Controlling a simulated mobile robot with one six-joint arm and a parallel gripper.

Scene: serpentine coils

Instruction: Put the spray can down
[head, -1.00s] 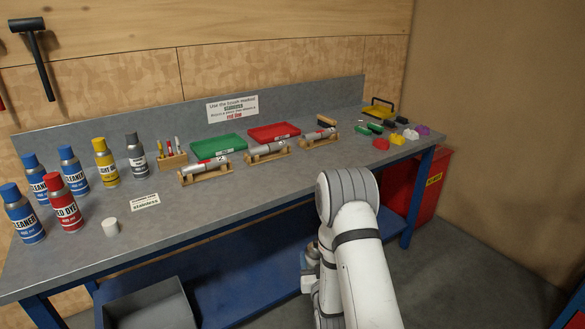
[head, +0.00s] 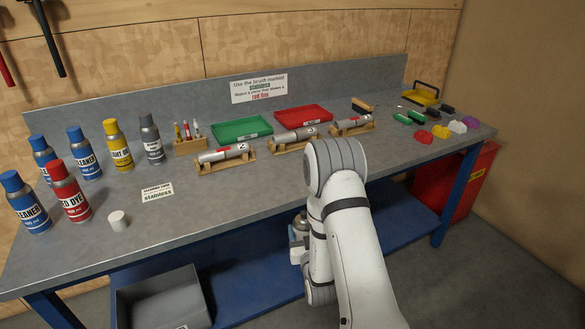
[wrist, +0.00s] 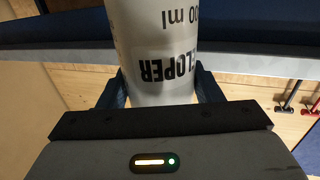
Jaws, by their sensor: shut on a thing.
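In the wrist view a white-grey spray can (wrist: 166,40), its black lettering ending in "ELOPER" and upside down in the picture, stands between the dark fingers of my gripper (wrist: 160,88). My gripper is shut on the can's body. The can's top and bottom are out of the wrist view. In the head view my white arm hangs in front of the bench's front edge, and it largely hides the gripper and can. The grey workbench top (head: 200,215) is behind the arm.
Blue cleaner cans (head: 84,152), a red dye can (head: 69,190), a yellow can (head: 118,145) and a grey can (head: 152,138) stand at left. A white cap (head: 118,220) is near the front. Metal pieces on wooden cradles (head: 226,163) line the middle. A bin (head: 165,300) is below.

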